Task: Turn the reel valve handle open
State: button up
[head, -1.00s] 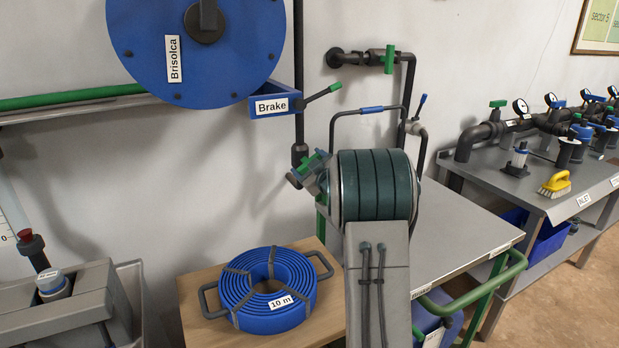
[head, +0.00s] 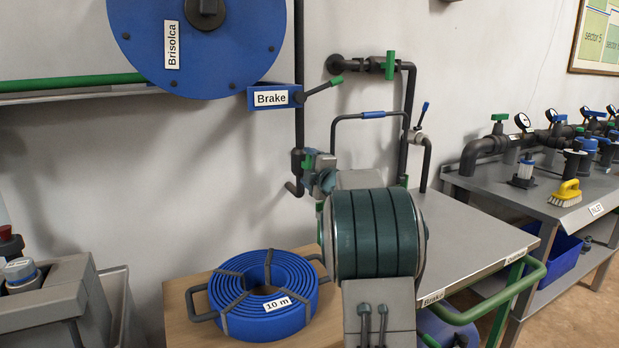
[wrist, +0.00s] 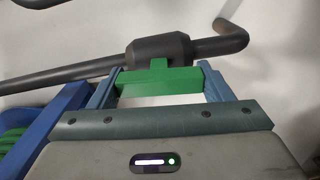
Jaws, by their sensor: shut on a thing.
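The reel valve is a dark body on the black vertical pipe below the blue reel (head: 203,50). Its green handle (head: 309,160) is partly hidden by my gripper (head: 316,176) in the head view. In the wrist view the green handle (wrist: 160,80) lies between the two fingers of my gripper (wrist: 163,82), which is shut on it, with a finger at each end. The dark valve body (wrist: 158,50) is just behind. In the wrist picture the handle runs roughly along the pipe, at a slight angle.
A blue Brake box (head: 272,97) with a lever is close above the valve. A blue hose coil (head: 263,295) lies on a wooden board below. A bent pipe with a blue-gripped rail (head: 372,115) is to the right. A grey table (head: 470,240) stands further right.

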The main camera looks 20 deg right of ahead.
jog(key=shift+n+b, duration=0.55)
jog(key=shift+n, duration=0.35)
jog(key=o, duration=1)
jog(key=shift+s, duration=0.15)
jog(key=s, duration=0.4)
jog(key=s+p, duration=0.1)
jog(key=s, duration=0.8)
jog(key=shift+s+d, duration=0.25)
jog(key=shift+s, duration=0.05)
jog(key=shift+r+p, duration=0.1)
jog(key=shift+p, duration=0.2)
